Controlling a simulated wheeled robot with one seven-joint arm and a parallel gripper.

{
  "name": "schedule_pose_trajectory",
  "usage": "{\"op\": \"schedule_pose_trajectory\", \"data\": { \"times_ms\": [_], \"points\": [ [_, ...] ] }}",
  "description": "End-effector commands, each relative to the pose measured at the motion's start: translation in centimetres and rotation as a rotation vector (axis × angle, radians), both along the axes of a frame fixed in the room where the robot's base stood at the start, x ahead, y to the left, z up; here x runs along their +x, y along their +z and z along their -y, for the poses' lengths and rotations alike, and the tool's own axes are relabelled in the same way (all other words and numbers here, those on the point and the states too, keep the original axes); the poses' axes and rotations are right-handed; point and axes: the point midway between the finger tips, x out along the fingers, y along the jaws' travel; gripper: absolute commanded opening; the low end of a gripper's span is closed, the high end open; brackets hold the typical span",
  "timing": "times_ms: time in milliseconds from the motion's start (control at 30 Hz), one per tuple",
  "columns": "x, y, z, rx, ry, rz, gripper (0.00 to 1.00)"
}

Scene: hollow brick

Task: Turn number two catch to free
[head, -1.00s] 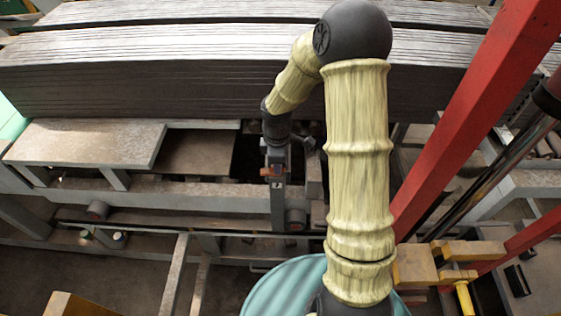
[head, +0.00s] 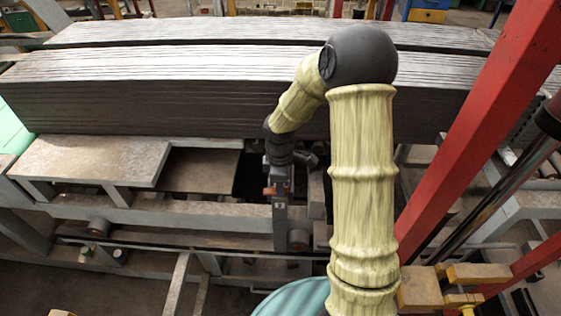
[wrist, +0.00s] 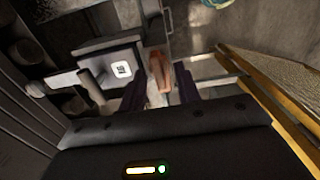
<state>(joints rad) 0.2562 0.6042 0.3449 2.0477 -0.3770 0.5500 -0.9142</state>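An orange catch (wrist: 160,73) shows in the wrist view, ahead of my gripper (wrist: 162,88). It appears between the two dark purple fingers, with a visible gap on each side. The gripper is open; whether the catch is within the fingers' depth is hard to tell. A white label with a dark mark (wrist: 121,69), too small to read surely, sits to the left of the catch. In the head view the catch shows as a small orange patch (head: 269,191) on a grey upright post (head: 279,230), just below my wrist. My gripper's fingers are hard to make out there.
A long stack of dark boards (head: 200,95) lies behind the post. A grey metal frame (head: 180,215) with a flat plate (head: 90,162) extends to the left. A red slanted beam (head: 470,120) stands to the right of my arm. Yellow blocks (head: 418,288) lie at lower right.

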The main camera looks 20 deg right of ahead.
Motion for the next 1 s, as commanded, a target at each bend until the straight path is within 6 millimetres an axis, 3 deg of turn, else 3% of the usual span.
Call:
{"op": "schedule_pose_trajectory", "data": {
  "times_ms": [733, 1000],
  "points": [
    [-0.1, 13.9, -0.2, 0.0, 0.002, 0.006, 0.33],
    [-0.2, 16.5, -0.2, 0.002, 0.003, 0.002, 0.33]
  ]
}}
